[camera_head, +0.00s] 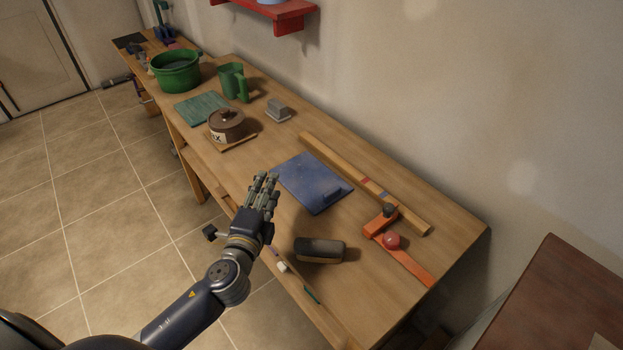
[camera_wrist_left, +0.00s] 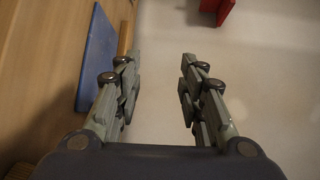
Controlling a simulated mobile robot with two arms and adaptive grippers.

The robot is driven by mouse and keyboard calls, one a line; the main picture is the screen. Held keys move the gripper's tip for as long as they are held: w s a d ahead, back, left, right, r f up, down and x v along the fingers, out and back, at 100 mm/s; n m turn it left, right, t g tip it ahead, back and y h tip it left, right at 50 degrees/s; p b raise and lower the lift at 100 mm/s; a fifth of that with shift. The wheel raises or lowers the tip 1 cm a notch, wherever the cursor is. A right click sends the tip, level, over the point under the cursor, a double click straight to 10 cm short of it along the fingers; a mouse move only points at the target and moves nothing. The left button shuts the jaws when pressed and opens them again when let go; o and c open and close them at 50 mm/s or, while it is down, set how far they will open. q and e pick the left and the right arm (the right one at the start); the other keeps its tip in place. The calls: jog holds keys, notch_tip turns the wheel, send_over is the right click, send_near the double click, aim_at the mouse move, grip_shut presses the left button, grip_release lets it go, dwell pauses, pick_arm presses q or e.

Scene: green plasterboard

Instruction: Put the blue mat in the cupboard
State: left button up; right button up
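The blue mat (camera_head: 308,178) lies flat on the wooden workbench, with a small raised blue piece near its right corner. My left gripper (camera_head: 263,182) is just beside the mat's left edge, at the bench's front edge. It appears raised, and I cannot tell how high. In the left wrist view its fingers (camera_wrist_left: 160,75) are apart with nothing between them. The mat also shows in that view (camera_wrist_left: 97,55), left of the fingers. My right gripper is out of view. No cupboard can be made out for certain; a reddish-brown box-like top (camera_head: 550,305) stands at the lower right.
On the workbench (camera_head: 370,285), a dark block (camera_head: 319,250) lies nearer, an orange tool (camera_head: 400,245) and a wooden strip (camera_head: 365,182) lie right of the mat. A lidded brown pot (camera_head: 227,126), green board (camera_head: 201,108) and green pot (camera_head: 175,72) stand farther back. A red shelf (camera_head: 285,22) hangs above.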

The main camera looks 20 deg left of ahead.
pick_arm(q)
jog(key=w+d+r+m+t+h, duration=0.25)
jog(key=d+m+h, duration=0.2)
jog(key=m, duration=0.45)
notch_tip(320, 180, down, 4)
jog(key=w+d+m+g+h, duration=0.25)
jog(key=m+g+h, duration=0.3)
jog(key=m, duration=0.65)
jog(key=m+g, duration=0.2)
jog(key=m, duration=0.3)
send_near(332, 191)
jog(key=shift+s+a+r, duration=0.8)
jog(key=shift+s+r, duration=0.05)
jog(key=shift+r, duration=0.1)
jog(key=shift+w+f, duration=0.25)
jog(key=x, duration=0.4)
jog(key=shift+w+d+f, duration=0.2)
jog(key=shift+w+d, duration=0.05)
jog(key=x, duration=0.5)
jog(key=shift+d+f+b, duration=0.25)
jog(key=shift+f+b, duration=0.05)
jog(key=shift+f, duration=0.1)
jog(key=shift+s+r, duration=0.1)
jog(key=shift+s, duration=0.05)
jog(key=shift+c, duration=1.4)
grip_shut()
